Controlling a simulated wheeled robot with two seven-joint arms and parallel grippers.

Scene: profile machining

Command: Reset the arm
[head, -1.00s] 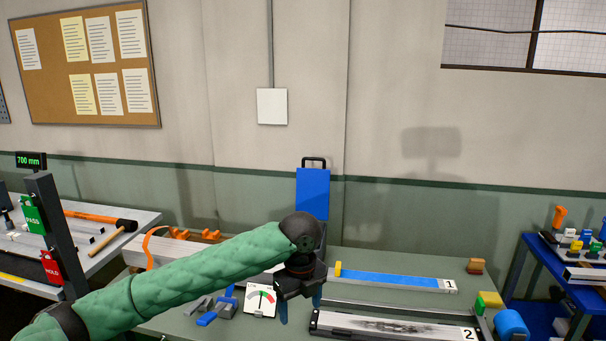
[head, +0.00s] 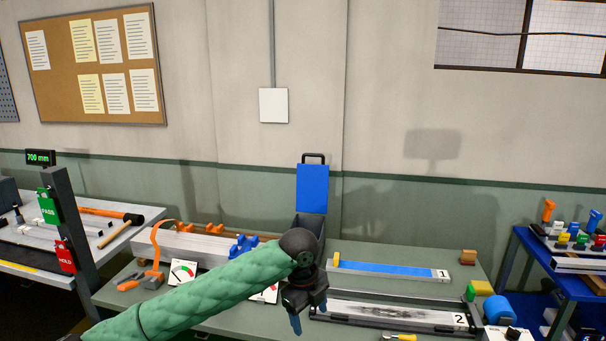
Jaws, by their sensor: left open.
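My left arm, in a green padded sleeve, comes in from the lower left of the head view. My left gripper (head: 303,312) is at its end, pointing down over the middle of the green workbench (head: 235,316). Its jaws are open and I see nothing between them. It is just left of the long tray marked 2 (head: 390,314). The strip with a blue top marked 1 (head: 390,268) lies behind and to the right. My right gripper does not show.
A grey box with a raised blue lid (head: 312,190) stands behind the gripper. A yellow-handled tool (head: 402,337) is at the front. A blue rack (head: 540,255) stands right.

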